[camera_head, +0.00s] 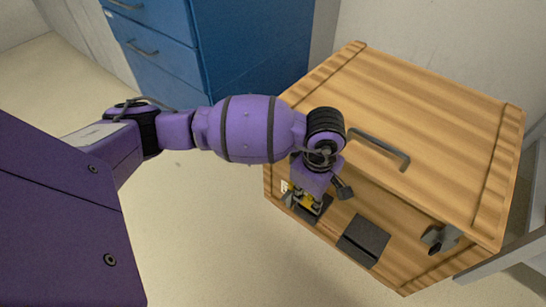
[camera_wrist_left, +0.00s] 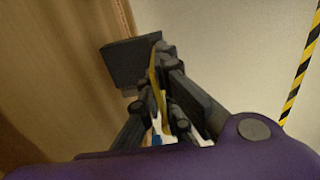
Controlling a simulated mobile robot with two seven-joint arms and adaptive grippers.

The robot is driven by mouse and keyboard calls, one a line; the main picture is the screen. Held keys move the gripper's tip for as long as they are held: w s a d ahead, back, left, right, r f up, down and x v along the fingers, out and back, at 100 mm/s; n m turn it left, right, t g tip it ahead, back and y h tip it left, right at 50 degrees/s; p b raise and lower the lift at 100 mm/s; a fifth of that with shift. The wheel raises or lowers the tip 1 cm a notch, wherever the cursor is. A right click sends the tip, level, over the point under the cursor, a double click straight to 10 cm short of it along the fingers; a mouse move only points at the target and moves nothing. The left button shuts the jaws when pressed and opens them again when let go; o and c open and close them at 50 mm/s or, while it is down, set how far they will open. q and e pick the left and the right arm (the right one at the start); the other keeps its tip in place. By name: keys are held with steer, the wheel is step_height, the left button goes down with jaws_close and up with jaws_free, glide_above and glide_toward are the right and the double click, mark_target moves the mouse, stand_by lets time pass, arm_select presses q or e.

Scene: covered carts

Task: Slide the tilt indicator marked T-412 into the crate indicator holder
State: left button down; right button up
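The wooden crate (camera_head: 430,120) stands at the right with its front face towards the lower left. My left gripper (camera_head: 307,205) is at the left part of that face, pointing down. It is shut on a thin yellow-edged piece (camera_head: 311,201), which I take for the tilt indicator; its marking is not readable. In the left wrist view the yellow edge (camera_wrist_left: 154,78) runs between the fingers, with white and blue below. A dark block (camera_wrist_left: 132,62) is close to its far end; I cannot tell if they touch, or whether this is the holder. My right gripper is out of view.
A dark square plate (camera_head: 363,240) is on the crate front, right of my gripper. A metal latch (camera_head: 440,238) is farther right. A handle (camera_head: 380,148) rises from the lid. A blue drawer cabinet (camera_head: 215,45) stands behind. The floor at left is clear.

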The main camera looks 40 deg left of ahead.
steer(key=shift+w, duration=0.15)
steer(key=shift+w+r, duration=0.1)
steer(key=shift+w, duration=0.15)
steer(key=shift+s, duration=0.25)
arm_select(q)
steer(key=shift+r, duration=0.1)
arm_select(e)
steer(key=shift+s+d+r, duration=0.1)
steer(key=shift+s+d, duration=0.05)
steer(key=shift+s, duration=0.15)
arm_select(q)
steer(key=shift+f, duration=0.2)
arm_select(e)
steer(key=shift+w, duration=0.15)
arm_select(q)
steer(key=shift+f, duration=0.45)
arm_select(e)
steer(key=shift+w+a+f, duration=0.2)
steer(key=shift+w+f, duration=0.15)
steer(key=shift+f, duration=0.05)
arm_select(q)
steer(key=shift+f+b, duration=0.3)
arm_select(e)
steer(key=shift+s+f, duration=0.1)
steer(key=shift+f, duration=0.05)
